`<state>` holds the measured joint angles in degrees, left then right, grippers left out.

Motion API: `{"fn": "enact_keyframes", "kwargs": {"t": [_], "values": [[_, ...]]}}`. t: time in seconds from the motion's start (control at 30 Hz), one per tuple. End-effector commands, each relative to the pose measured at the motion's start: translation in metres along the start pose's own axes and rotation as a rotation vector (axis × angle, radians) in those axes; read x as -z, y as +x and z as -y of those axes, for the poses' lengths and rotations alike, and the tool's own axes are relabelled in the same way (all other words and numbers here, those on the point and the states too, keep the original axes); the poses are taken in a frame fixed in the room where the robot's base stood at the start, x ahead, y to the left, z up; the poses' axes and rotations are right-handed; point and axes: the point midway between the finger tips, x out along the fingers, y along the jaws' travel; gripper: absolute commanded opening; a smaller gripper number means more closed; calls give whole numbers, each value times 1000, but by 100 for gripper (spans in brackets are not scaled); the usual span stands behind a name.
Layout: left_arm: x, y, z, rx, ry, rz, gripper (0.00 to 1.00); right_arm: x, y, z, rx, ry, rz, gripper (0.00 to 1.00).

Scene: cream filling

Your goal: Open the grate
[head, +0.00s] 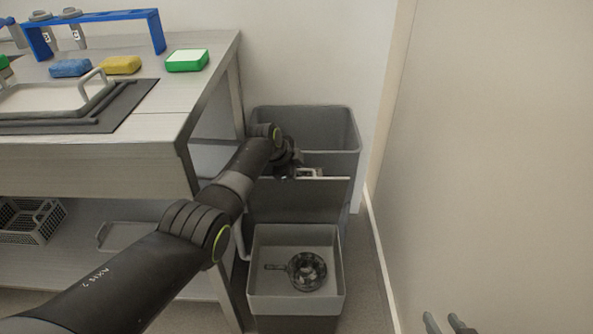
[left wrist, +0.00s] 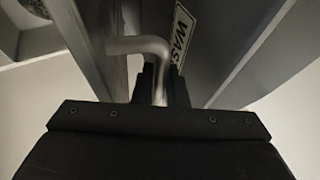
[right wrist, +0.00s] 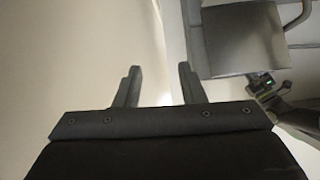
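The grate seems to be the dark grey panel (head: 300,203) standing steeply between the two bins in the head view. My left gripper (head: 287,172) is at its upper edge, its fingers mostly hidden by my arm. In the left wrist view, my left gripper (left wrist: 163,78) is shut on a bent metal handle (left wrist: 140,44), close beside a grey surface with a partly visible "WAS" label (left wrist: 186,32). My right gripper (head: 447,323) is open and empty at the lower right, apart from the bins. It also shows open in the right wrist view (right wrist: 159,80).
A rear grey bin (head: 335,120) and a front bin (head: 297,300) holding a small dark pan (head: 306,271) stand between the table (head: 195,95) and the wall (head: 490,150). The table's right edge is close to my left arm. A narrow floor strip lies along the wall.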

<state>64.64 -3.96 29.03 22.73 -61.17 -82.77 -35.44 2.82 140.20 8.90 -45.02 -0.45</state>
Motion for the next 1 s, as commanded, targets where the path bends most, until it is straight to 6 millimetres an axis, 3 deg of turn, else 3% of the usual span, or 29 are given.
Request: {"fn": "enact_keyframes", "kwargs": {"t": [0.03,0.13,0.47,0.77,1.0], "values": [[0,0,1,1,0,0,20,0,0,0,0,0,0,36],[0,0,0,0,0,0,32,0,0,0,0,0,-1,36],[0,-1,0,-1,-1,0,32,0,-1,0,2,2,7,36],[0,-11,1,-1,0,0,32,-48,-13,5,25,34,257,36],[0,-20,1,0,0,0,32,-91,-35,12,56,61,495,36]]}}
